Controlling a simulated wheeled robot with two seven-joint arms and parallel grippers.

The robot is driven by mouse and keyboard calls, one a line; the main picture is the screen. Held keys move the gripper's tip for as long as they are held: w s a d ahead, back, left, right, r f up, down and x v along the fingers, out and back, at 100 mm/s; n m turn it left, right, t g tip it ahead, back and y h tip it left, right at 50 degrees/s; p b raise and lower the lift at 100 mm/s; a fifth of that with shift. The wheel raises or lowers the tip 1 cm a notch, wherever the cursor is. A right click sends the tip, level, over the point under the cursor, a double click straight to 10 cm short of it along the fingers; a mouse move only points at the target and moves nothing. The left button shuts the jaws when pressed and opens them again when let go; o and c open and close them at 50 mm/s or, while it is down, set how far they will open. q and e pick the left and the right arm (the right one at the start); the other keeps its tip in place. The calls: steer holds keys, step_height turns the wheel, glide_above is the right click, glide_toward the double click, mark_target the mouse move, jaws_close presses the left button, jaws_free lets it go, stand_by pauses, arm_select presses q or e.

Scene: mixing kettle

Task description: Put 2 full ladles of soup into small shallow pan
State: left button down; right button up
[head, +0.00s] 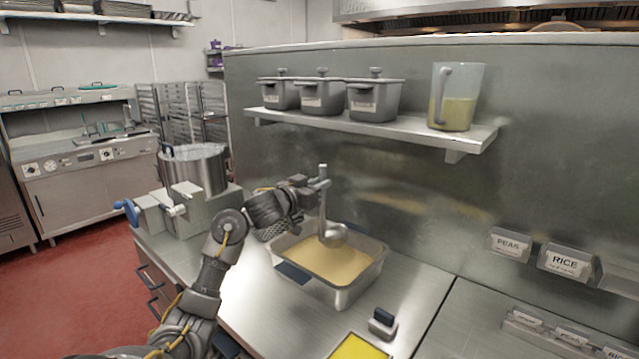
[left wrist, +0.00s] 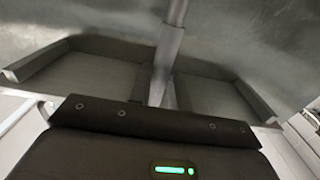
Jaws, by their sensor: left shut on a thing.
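My left gripper (head: 318,190) is shut on the upright handle of a steel ladle (head: 322,208). The handle also shows between the dark fingers in the left wrist view (left wrist: 170,45). The ladle's bowl (head: 334,236) is over the far part of a shallow rectangular steel pan (head: 346,294); I cannot tell whether it touches the soup or is full. Yellowish soup (head: 325,262) covers the pan's bottom. The mixing kettle (head: 195,170) stands at the left end of the counter; its contents are not clear. My right gripper is out of view.
A wall shelf (head: 380,130) above holds several lidded grey containers (head: 322,97) and a jug of yellow liquid (head: 455,98). A small dark block (head: 382,322) and a yellow-topped item (head: 357,347) lie at the front. The counter (head: 415,285) right of the pan is clear.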

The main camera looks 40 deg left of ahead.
arm_select(q)
step_height(320, 180, down, 9)
steer(key=b, duration=0.4)
steer(key=shift+b, duration=0.3)
steer(key=shift+s, duration=0.1)
stand_by(0.4)
